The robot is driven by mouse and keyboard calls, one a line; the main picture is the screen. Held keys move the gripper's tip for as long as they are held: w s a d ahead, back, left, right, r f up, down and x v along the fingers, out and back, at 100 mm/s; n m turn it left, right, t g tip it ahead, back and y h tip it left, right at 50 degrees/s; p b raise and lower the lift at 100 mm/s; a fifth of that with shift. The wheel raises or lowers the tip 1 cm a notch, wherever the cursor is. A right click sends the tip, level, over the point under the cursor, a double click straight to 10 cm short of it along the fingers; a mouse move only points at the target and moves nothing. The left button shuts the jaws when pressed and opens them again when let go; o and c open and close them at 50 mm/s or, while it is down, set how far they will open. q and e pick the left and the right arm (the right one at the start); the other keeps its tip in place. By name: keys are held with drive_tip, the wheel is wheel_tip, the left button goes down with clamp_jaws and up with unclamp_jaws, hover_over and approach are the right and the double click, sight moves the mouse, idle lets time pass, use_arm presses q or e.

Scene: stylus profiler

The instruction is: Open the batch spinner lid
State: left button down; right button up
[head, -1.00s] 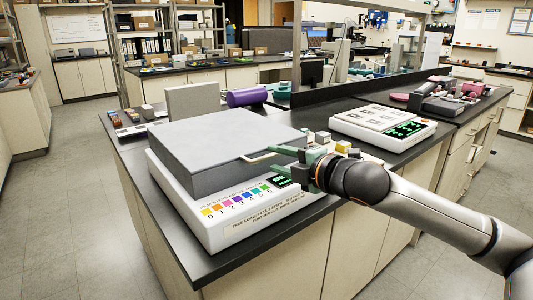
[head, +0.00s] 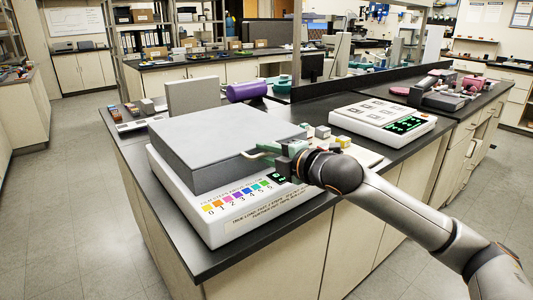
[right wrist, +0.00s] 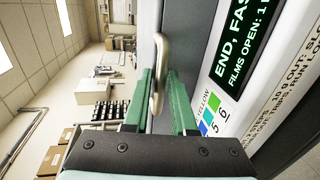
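The batch spinner has a white base (head: 222,226) with a row of coloured numbered patches and a thick grey lid (head: 215,140) lying flat on it. A pale bar handle (head: 249,156) sticks out from the lid's right front edge; it also shows in the right wrist view (right wrist: 160,50). My right gripper (head: 268,152) is at this handle. In the right wrist view its green fingers (right wrist: 161,78) stand apart on either side of the bar, with a gap visible on the right side. Contact with the left finger cannot be told. My left gripper is out of view.
A second white device (head: 382,122) with a green display stands to the right. Small blocks (head: 322,132) lie between the two. A purple cylinder (head: 248,91) and a grey upright panel (head: 193,97) stand behind the spinner. The black bench front edge is close.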

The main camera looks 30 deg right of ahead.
clamp_jaws()
idle(1.0)
